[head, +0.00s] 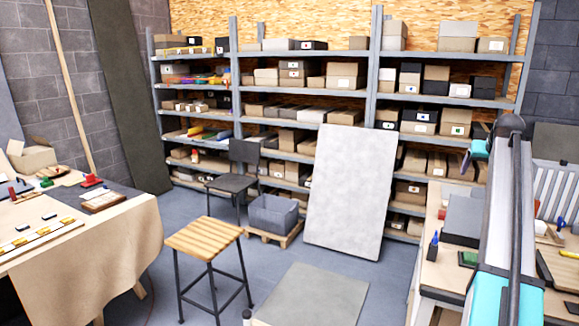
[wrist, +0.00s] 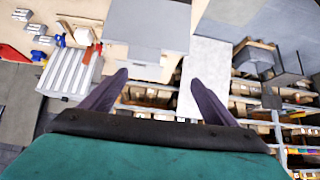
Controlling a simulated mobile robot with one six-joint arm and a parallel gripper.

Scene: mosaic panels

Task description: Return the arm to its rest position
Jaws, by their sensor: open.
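My gripper (wrist: 158,88) shows in the wrist view with its two dark purple fingers spread wide apart. Nothing is between the fingers but the background. In the head view my arm rises at the right side, above the right-hand workbench (head: 423,283). A bluish part at the arm's upper left (head: 475,150) may be the gripper, but it is too small to tell. The wrist view looks tilted over the bench, with a grey box (wrist: 150,22) beyond the fingers.
Shelves of boxes (head: 305,98) line the back wall. A pale panel (head: 350,190) leans on them. A wooden stool (head: 203,238), a dark chair (head: 233,183) and a grey bin (head: 272,215) stand on the floor. A cloth-covered table (head: 105,250) is at left. Floor between is partly clear.

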